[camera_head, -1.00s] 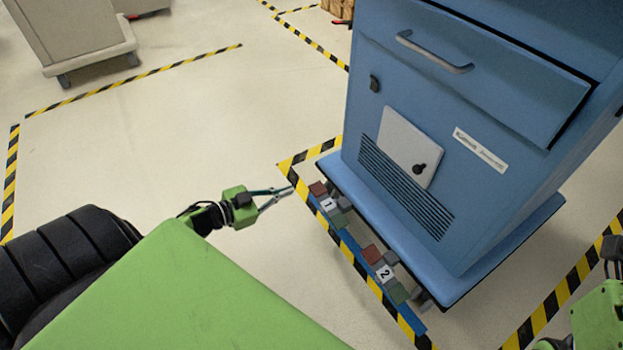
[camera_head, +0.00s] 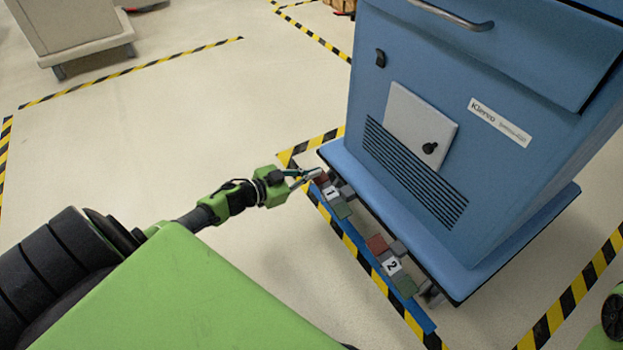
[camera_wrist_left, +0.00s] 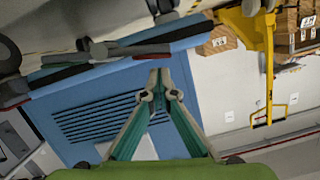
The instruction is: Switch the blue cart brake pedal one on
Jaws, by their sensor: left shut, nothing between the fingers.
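The blue cart (camera_head: 440,130) stands at the right with a low blue pedal bar (camera_head: 345,240) along its near lower side. Pedal set one, marked by label 1 (camera_head: 331,193), has a red pedal (camera_head: 320,180) and a green pedal (camera_head: 342,210). My left gripper (camera_head: 314,173) is shut and empty, its tips at the red pedal of set one; I cannot tell whether they touch. In the left wrist view the shut fingertips (camera_wrist_left: 159,78) show in front of the cart's blue panel (camera_wrist_left: 95,115). My right gripper is out of view.
Pedal set two, with label 2 (camera_head: 391,265), sits farther along the bar towards the lower right. Yellow-black floor tape (camera_head: 375,275) runs beside the bar. A beige cart (camera_head: 75,25) stands at the far left. The floor between is clear.

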